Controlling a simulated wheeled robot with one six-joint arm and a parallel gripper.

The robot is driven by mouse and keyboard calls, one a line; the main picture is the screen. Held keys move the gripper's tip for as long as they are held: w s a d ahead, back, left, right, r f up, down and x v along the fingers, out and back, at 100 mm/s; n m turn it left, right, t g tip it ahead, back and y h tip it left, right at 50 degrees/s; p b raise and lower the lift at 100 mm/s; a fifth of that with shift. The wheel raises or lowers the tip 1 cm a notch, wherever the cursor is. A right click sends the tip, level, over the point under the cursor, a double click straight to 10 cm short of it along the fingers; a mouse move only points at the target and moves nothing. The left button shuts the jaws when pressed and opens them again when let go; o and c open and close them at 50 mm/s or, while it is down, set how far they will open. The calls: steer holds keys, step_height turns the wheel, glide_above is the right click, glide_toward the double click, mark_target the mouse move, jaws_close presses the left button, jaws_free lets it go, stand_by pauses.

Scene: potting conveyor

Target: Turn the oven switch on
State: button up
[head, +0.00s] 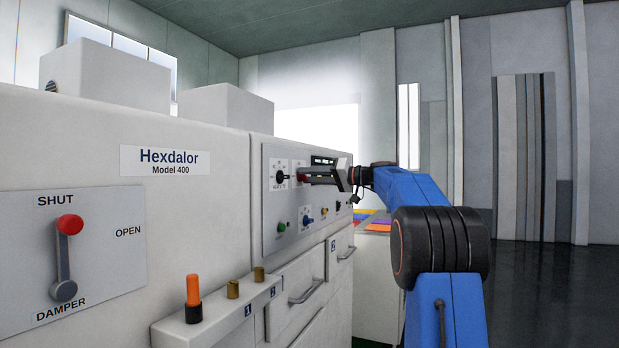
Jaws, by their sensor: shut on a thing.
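The oven's control panel (270,224) is on the right part of the white machine front. A red knob or switch (302,178) shows on its upper part, right at the tips of my gripper (306,175). My gripper reaches in from the right and is shut on this red piece. The fingers hide part of it, so its setting cannot be told. I cannot read a label that marks it as the oven switch. A black dial (280,178) on a white plate sits just left of it. A dark display (322,160) is above the fingers.
Green (281,227) and blue (307,220) knobs sit low on the panel. A ledge with an orange-topped peg (193,291) and brass pegs juts out below. The damper lever (66,255) points up at SHUT. Drawers (297,291) lie under the panel. Open floor is at right.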

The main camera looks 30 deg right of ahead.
steer(key=shift+d+f+m, duration=0.1)
steer(key=shift+m, duration=4.9)
steer(key=o, duration=1.1)
steer(key=v, duration=1.7)
steer(key=shift+s+d+f, duration=0.1)
steer(key=shift+s+d, duration=0.05)
steer(key=shift+d, duration=0.05)
